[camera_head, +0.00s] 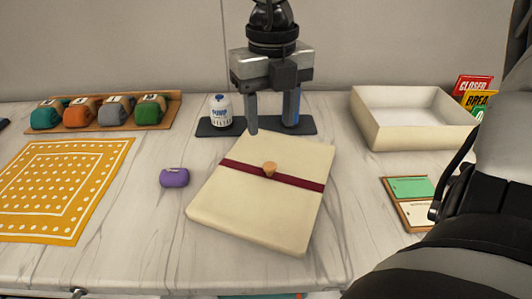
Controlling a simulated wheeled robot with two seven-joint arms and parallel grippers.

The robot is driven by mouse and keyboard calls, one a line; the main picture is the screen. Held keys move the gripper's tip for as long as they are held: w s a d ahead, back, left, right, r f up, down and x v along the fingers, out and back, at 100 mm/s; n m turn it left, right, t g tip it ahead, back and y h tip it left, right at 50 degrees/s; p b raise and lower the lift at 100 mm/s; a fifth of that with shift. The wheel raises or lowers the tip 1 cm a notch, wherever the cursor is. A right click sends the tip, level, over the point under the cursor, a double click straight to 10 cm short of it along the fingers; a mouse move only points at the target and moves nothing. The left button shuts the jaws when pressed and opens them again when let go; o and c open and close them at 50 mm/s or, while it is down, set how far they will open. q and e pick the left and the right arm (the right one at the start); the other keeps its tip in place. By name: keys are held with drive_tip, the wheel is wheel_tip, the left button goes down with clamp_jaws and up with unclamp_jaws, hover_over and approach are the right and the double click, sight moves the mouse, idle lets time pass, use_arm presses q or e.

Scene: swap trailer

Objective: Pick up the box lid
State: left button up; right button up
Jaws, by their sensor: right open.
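The box lid (255,209) is a cream, square-like slab with a dark red band across it and a small round wooden knob (269,169) in its middle. It lies turned at an angle on the table's middle front. My right gripper (272,126) points down at the lid's far edge, beyond the knob. Its two fingers are apart with nothing visible gripped between them. I cannot tell whether a fingertip touches the lid. My left gripper is not in view.
An open cream box (412,139) stands back right, near colourful signs (474,88). A white bottle (221,110) stands on a dark mat (208,129) behind the lid. A purple pouch (174,177) and yellow cloth (62,190) lie left. A wooden rack (173,105) holds several coloured rolls.

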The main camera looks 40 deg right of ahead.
sight(270, 165)
wheel_tip(270, 165, down, 10)
drive_tip(key=shift+w+r, duration=0.1)
idle(0.4)
clamp_jaws()
